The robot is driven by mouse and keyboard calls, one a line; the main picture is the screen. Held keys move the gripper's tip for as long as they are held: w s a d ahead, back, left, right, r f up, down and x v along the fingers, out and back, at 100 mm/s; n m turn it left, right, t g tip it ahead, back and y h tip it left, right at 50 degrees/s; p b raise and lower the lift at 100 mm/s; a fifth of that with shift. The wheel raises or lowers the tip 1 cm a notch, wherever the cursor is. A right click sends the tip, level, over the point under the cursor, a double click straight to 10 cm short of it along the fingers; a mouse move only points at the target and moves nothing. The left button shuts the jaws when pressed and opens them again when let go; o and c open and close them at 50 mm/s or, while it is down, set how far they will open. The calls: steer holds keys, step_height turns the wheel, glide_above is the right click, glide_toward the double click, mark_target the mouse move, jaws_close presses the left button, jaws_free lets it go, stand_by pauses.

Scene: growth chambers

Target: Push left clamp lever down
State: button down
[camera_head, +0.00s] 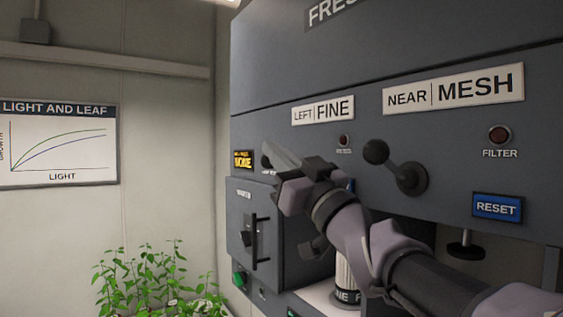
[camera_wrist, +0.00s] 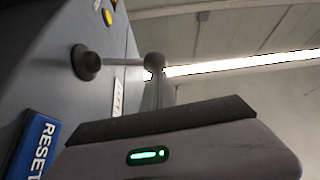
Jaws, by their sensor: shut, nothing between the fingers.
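The left clamp lever's dark ball knob (camera_head: 267,162) shows just left of my gripper's fingertips, under the LEFT FINE label (camera_head: 323,110). My gripper (camera_head: 281,156) is shut and empty, in front of the panel, and hides the lever's rod and hub in the head view. In the wrist view, a lever with a round hub and a rod ends in a ball knob (camera_wrist: 155,61), right at the tip of my gripper's fingers (camera_wrist: 160,88). I cannot tell whether they touch.
The right lever (camera_head: 376,152) sticks out from the panel under the NEAR MESH label (camera_head: 453,89). A blue RESET sign (camera_head: 497,207) is at right. A handled grey box (camera_head: 243,232) is below left. Leafy plants (camera_head: 160,281) stand at lower left.

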step_height(320, 180, down, 6)
steer(key=n+g+y+b, duration=0.3)
steer(key=n+g+b, duration=0.1)
steer(key=n+b, duration=0.2)
steer(key=shift+n, duration=0.6)
steer(key=shift+f, duration=0.15)
